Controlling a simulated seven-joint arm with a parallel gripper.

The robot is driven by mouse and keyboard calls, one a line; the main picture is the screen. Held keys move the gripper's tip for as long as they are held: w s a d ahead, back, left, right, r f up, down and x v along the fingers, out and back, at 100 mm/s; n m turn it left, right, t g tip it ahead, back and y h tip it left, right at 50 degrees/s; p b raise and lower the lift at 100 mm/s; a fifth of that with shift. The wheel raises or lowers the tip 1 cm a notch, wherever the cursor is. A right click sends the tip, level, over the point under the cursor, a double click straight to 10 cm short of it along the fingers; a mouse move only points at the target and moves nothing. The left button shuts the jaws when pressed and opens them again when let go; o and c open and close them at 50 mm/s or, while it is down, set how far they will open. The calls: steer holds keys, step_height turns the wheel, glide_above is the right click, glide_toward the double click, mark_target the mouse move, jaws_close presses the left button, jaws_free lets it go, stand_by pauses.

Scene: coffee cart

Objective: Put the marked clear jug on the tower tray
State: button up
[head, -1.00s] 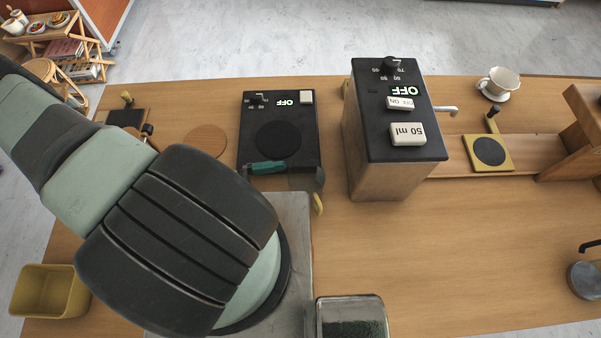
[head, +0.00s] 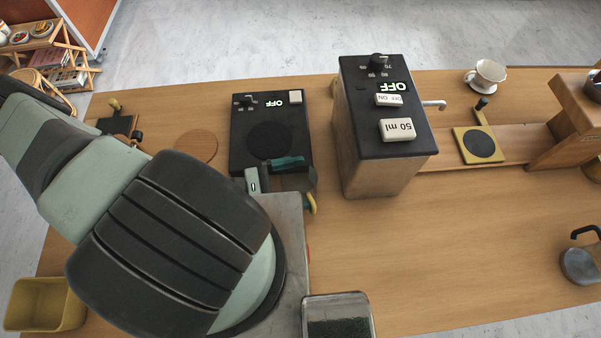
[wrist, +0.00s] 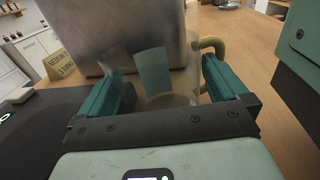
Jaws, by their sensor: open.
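The clear jug (head: 301,181) stands in front of the black scale-like plate in the head view, partly hidden by my gripper. Its yellow handle points toward the front of the table. In the wrist view the see-through jug (wrist: 180,88) shows a teal patch and has its handle on the right. My gripper (wrist: 163,70) is open, with one teal finger on each side of the jug; I cannot tell whether they touch it. A tall black-topped tower (head: 385,145) has a spout on its right. A wooden strip (head: 440,158) runs below the spout; I cannot tell if it is the tray.
The black plate (head: 240,160) with an OFF display lies behind the jug. A metal box (head: 285,225) stands close in front. A yellow square with a dark disc (head: 458,150), a white cup (head: 487,75) and a metal pitcher (head: 578,266) are right.

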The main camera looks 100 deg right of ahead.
steer(key=shift+s, duration=0.4)
steer(key=shift+c, duration=0.3)
steer(key=c, duration=1)
